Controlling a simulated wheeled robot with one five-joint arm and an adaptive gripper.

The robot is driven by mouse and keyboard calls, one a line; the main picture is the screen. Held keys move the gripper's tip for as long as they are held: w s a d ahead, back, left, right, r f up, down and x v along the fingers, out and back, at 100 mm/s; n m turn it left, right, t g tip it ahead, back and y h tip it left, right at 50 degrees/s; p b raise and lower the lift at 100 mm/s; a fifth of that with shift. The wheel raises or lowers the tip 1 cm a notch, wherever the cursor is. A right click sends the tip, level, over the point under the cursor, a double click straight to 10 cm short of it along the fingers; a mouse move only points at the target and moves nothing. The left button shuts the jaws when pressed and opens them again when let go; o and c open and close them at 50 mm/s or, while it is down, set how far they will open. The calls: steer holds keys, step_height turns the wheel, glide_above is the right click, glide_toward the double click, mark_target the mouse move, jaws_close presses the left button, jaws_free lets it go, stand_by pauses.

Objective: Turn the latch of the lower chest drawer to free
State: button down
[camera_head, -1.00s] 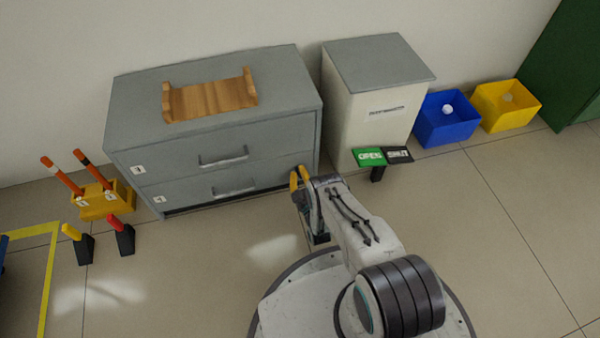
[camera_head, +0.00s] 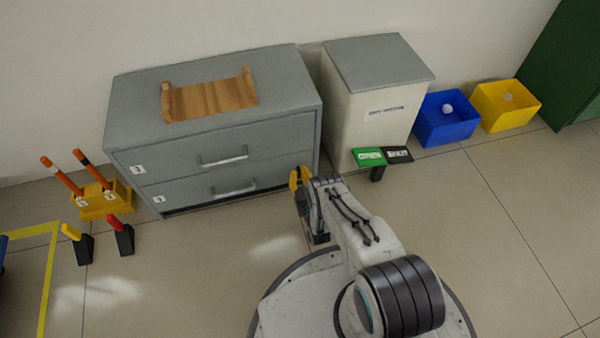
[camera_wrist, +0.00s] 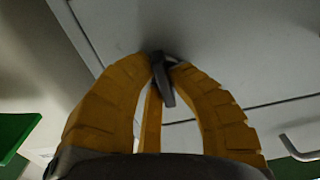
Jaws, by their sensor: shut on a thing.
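The grey chest (camera_head: 215,130) has two drawers, and the lower drawer (camera_head: 200,192) has a bar handle (camera_head: 234,189). My gripper (camera_head: 297,177) is at the right end of the lower drawer front. In the wrist view, the yellow fingers (camera_wrist: 163,62) are closed around a small dark latch (camera_wrist: 164,80) that stands out from the grey drawer front. The latch looks roughly upright in that view, leaning slightly. In the head view my gripper hides the latch. Both drawers look shut. A drawer handle (camera_wrist: 300,150) shows at the right edge of the wrist view.
A wooden cradle (camera_head: 210,98) lies on the chest. A pale cabinet (camera_head: 365,110) stands to the right, with green and black OPEN/SHUT signs (camera_head: 370,157) before it. Blue (camera_head: 445,128) and yellow (camera_head: 510,112) bins stand further right. A yellow rod holder (camera_head: 103,205) stands left.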

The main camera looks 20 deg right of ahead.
mark_target(297, 150)
steer(key=shift+a, duration=0.15)
steer(key=c, duration=1.1)
jaws_free()
steer(key=shift+c, duration=0.2)
steer(key=shift+r, duration=0.1)
steer(key=shift+r, duration=4.9)
